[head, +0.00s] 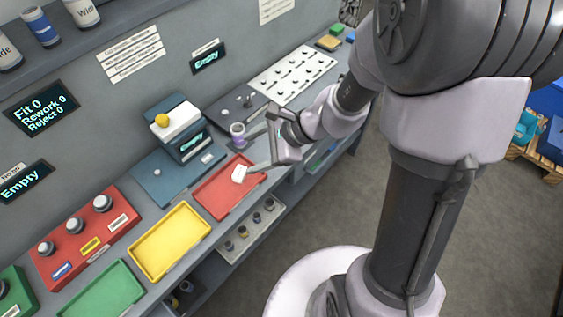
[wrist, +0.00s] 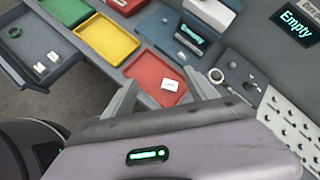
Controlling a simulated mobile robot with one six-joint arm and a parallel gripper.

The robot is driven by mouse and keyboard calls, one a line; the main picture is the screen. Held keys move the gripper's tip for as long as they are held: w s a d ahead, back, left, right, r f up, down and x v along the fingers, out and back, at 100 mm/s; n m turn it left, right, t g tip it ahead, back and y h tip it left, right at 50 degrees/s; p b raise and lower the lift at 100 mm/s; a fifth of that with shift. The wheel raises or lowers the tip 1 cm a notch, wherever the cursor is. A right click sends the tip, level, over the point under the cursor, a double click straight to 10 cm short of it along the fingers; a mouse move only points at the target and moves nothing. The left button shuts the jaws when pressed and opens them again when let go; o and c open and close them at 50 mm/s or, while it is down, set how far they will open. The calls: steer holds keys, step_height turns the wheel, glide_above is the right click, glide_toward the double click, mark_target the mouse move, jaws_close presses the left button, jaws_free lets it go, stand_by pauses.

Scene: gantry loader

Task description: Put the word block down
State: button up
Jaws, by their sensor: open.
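The word block (head: 239,174) is small and white and lies in the red tray (head: 217,203), near its back right end. In the wrist view the block (wrist: 169,85) shows dark print on top and rests on the floor of the red tray (wrist: 143,72). My gripper (head: 251,155) is at the right end of the red tray, with its jaws apart.
A yellow tray (head: 170,240) and a green tray (head: 103,291) lie left of the red one. A box-like device (head: 190,142) with an "Empty" display stands behind. A purple-banded ring (head: 238,130) and a white pegboard (head: 293,74) are further right.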

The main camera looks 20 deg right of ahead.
steer(key=s+r+n+h, duration=0.2)
steer(key=s+r+n, duration=0.65)
steer(key=r, duration=0.25)
steer(key=s+d+r+n+t+h, duration=0.1)
steer(key=s+d+r+n+h, duration=0.3)
steer(key=s, duration=0.3)
steer(key=shift+s+d+r+n+t, duration=0.25)
steer(key=shift+s+d+n+t, duration=0.15)
steer(key=shift+d+n, duration=0.25)
